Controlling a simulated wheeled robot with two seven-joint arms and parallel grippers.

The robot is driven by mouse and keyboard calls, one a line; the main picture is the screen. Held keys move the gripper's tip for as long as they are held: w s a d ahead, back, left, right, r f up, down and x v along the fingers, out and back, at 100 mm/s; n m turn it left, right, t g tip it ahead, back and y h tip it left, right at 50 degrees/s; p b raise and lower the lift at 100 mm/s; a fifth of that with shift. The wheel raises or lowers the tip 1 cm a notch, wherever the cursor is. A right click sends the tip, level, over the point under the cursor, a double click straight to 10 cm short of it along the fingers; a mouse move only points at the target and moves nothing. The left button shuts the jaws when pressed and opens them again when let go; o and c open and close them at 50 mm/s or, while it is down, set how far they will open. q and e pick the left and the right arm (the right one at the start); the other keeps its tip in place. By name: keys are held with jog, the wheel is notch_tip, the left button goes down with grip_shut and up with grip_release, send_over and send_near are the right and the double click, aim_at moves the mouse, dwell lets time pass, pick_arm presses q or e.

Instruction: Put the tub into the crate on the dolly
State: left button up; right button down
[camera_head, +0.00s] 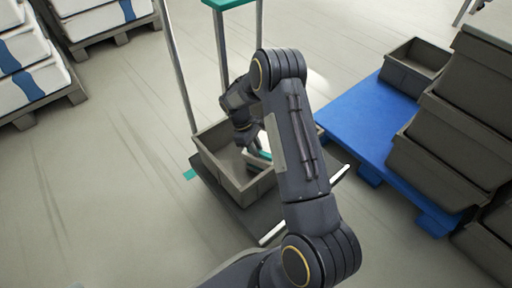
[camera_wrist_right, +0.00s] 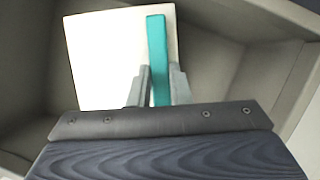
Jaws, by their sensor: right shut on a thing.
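The tub (camera_wrist_right: 100,62) is pale and square with a teal strip (camera_wrist_right: 157,45) across it in the right wrist view. My right gripper (camera_wrist_right: 160,86) is shut on this strip, one finger on each side. In the head view, the grey open crate (camera_head: 226,180) stands on the dark dolly (camera_head: 258,217). My right gripper (camera_head: 258,152) reaches down into the crate, with the tub inside its walls. My forearm hides the crate's right side and much of the tub. I cannot tell whether the tub touches the crate floor. My left gripper is not in view.
A blue pallet (camera_head: 362,118) with stacked grey crates (camera_head: 440,135) stands to the right. Metal posts (camera_head: 178,70) rise behind the crate. White sacks on pallets (camera_head: 95,40) are at the upper left. The floor on the left is clear.

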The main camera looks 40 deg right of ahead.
jog(key=shift+f, duration=0.2)
jog(key=c, duration=0.8)
grip_release()
jog(key=shift+o, duration=0.2)
jog(key=shift+r+p, duration=2.65)
jog(key=shift+r, duration=0.9)
